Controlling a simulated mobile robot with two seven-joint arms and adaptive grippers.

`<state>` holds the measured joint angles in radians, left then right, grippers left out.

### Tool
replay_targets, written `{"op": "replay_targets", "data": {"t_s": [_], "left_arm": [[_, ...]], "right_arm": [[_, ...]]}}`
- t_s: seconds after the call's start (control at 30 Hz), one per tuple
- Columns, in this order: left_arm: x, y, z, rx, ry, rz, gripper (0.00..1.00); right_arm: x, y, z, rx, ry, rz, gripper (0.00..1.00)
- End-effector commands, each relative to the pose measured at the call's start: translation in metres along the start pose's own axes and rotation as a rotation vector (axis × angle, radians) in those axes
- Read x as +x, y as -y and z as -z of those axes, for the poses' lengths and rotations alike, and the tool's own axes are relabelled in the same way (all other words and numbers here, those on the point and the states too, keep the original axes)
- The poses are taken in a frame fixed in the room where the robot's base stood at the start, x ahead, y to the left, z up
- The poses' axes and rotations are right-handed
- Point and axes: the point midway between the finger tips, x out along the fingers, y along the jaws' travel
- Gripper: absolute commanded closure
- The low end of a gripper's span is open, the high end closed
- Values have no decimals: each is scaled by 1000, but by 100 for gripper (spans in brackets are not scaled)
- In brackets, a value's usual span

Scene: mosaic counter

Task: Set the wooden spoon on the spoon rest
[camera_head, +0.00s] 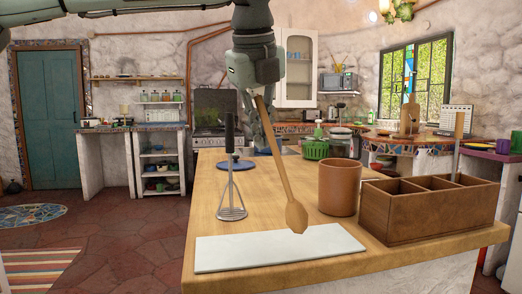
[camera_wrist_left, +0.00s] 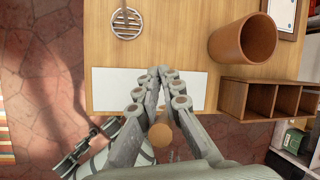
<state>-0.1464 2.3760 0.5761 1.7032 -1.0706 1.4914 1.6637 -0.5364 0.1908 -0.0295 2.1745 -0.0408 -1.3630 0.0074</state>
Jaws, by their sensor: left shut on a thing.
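The wooden spoon (camera_head: 281,172) hangs bowl down, tilted, from my left gripper (camera_head: 260,108), which is shut on the upper part of its handle. In the left wrist view the fingers (camera_wrist_left: 160,78) close around the handle, whose round end (camera_wrist_left: 160,135) faces the camera; the bowl is hidden there. The spoon rest seems to be the flat white slab (camera_head: 250,251) at the counter's near edge; it also shows in the left wrist view (camera_wrist_left: 112,84). In the head view the bowl overlaps the slab's back edge; I cannot tell how high above it.
A masher (camera_head: 231,190) stands upright behind the slab on the left. A brown cup (camera_head: 340,187) and a wooden box with compartments (camera_head: 410,222) stand to the right. A blue plate (camera_head: 236,164) lies farther back on the wooden counter (camera_head: 208,205). The counter's left strip is clear.

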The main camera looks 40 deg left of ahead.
Motion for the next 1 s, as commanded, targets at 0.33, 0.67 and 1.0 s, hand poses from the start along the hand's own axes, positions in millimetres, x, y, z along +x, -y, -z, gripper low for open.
{"op": "replay_targets", "data": {"t_s": [0.33,0.67,1.0], "left_arm": [[28,-8,9,-1,-1,2,100],[28,-8,9,-1,-1,1,75],[26,-8,9,-1,0,1,72]], "right_arm": [[-2,3,5,8,-9,6,60],[-6,3,8,9,-18,6,60],[-4,3,4,8,-9,7,60]]}}
